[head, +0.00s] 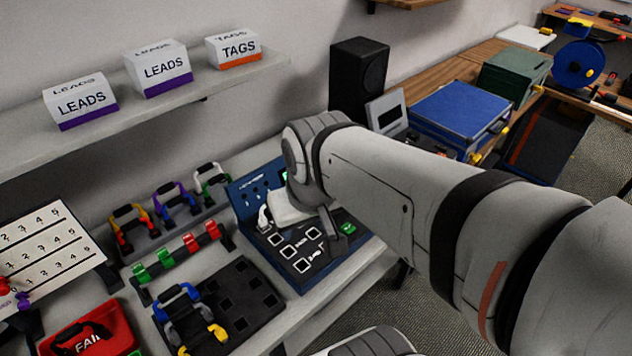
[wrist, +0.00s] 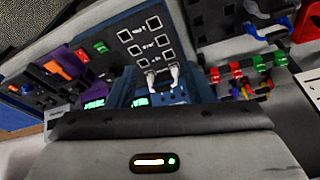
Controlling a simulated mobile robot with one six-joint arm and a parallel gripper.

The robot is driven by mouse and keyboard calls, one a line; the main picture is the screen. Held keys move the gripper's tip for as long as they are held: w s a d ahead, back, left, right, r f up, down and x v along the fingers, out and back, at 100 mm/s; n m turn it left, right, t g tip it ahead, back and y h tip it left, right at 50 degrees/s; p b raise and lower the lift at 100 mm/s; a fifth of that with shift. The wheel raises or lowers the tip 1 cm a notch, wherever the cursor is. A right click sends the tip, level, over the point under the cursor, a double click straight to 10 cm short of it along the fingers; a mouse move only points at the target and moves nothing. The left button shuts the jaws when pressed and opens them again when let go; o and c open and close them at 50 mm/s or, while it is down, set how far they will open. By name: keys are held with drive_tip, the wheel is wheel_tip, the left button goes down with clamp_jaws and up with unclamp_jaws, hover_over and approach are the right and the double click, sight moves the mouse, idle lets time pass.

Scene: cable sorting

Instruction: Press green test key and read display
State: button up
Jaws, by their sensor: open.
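The blue tester (head: 318,276) stands on the bench in the head view, with white-outlined squares on its sloped panel. Its green test key (head: 348,228) shows at the panel's right side, close to my gripper (head: 334,236). The key also shows in the wrist view (wrist: 101,47), beside a red one. The display (head: 285,178) glows green and is mostly hidden behind my arm; green lettering on it in the wrist view (wrist: 141,102) is too small to read. My gripper is open, above the panel; I cannot tell whether it touches the key. White plugs (wrist: 163,77) sit at the tester.
A black slotted tray (head: 262,318) and a rack of coloured leads (head: 172,203) stand left of the tester. A red FAIL bin (head: 112,325) is at the lower left. A black speaker (head: 358,78) and blue case (head: 455,110) stand behind. LEADS and TAGS boxes line the shelf.

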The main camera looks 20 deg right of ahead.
clamp_jaws()
idle(1.3)
